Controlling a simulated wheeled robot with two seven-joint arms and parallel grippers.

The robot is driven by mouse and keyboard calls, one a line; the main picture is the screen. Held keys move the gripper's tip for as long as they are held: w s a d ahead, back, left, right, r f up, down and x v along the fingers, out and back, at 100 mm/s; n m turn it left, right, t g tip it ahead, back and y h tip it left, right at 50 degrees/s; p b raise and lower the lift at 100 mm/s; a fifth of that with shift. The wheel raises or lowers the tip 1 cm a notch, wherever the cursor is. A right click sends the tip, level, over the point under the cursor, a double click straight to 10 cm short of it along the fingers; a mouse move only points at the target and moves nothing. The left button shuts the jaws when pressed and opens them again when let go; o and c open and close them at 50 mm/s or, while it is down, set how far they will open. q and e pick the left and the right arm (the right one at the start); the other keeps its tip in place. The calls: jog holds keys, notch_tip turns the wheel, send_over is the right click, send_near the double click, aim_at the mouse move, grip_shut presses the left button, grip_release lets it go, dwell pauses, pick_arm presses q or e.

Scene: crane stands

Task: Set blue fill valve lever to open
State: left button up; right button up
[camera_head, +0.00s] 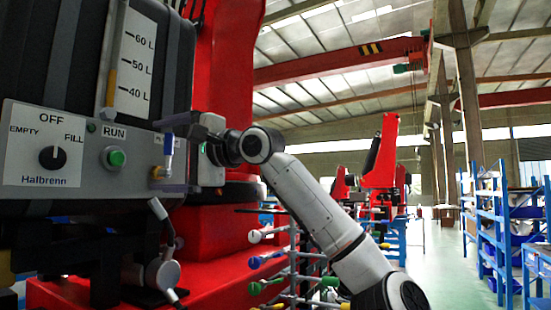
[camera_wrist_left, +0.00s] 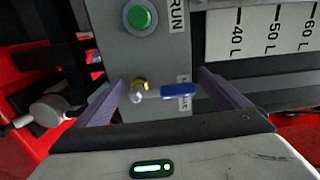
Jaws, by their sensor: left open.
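The blue fill valve lever (camera_head: 168,143) stands upright above a brass and silver valve (camera_head: 159,173) at the right end of the grey control panel (camera_head: 90,157). In the left wrist view the blue lever (camera_wrist_left: 178,90) points right from the valve (camera_wrist_left: 139,90). A label behind it is mostly hidden. My left gripper (camera_head: 160,155) is open, with one finger above the lever and one below the valve in the head view. In the wrist view the fingers are either side of the lever and valve, with no clear contact. My right gripper is not in view.
The panel carries a black selector knob (camera_head: 53,158) and a green RUN button (camera_head: 116,158). A tank with a level scale (camera_head: 132,65) rises above. A jointed metal fitting (camera_head: 163,272) hangs below the panel. A rack with coloured handles (camera_head: 292,262) stands to the right.

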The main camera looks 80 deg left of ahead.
pick_arm(q)
jog(key=shift+w, duration=0.15)
jog(key=b+v, duration=0.1)
jog(key=v, duration=0.9)
jog(key=shift+d, duration=0.1)
